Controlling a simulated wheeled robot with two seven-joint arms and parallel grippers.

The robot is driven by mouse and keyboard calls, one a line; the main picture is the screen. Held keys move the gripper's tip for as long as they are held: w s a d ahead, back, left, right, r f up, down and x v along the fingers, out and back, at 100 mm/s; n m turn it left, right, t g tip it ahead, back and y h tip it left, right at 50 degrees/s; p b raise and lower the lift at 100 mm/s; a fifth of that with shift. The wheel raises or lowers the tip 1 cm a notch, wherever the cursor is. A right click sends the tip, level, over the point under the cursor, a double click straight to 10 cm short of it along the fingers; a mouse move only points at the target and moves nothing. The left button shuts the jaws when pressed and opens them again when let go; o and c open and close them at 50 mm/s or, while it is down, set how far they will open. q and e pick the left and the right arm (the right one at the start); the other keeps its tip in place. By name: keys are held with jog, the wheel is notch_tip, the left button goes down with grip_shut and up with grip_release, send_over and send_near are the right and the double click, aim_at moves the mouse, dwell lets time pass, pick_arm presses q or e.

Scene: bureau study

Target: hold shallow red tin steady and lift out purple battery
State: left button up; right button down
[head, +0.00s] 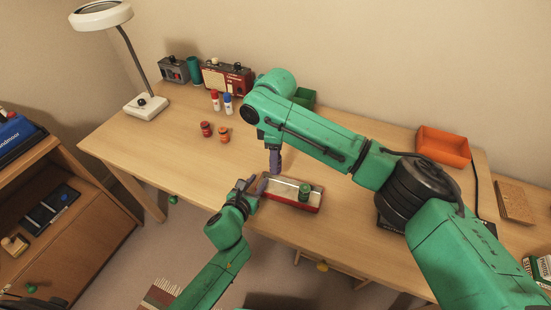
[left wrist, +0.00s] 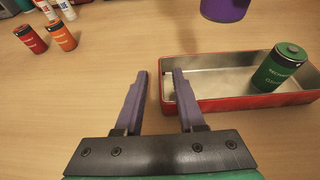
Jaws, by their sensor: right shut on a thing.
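My left gripper (head: 252,184) is at the tin's left end. In the left wrist view its fingers (left wrist: 160,80) are apart, with the left one outside the end wall and the right one at its inner side. My right gripper (head: 273,151) is shut on the purple battery (left wrist: 225,8), above the tin. Its top is cut off in the left wrist view.
A red battery (head: 206,129) and an orange battery (head: 223,135) stand left of the arms. Two glue-like tubes (head: 221,102), a red radio (head: 228,79) and a lamp (head: 147,106) are behind. An orange bin (head: 443,146) stands at the right. The desk left of the tin is clear.

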pick_arm(q)
jog(key=v, duration=1.2)
jog(key=shift+a+f, duration=0.1)
pick_arm(e)
jog(key=shift+f, duration=0.1)
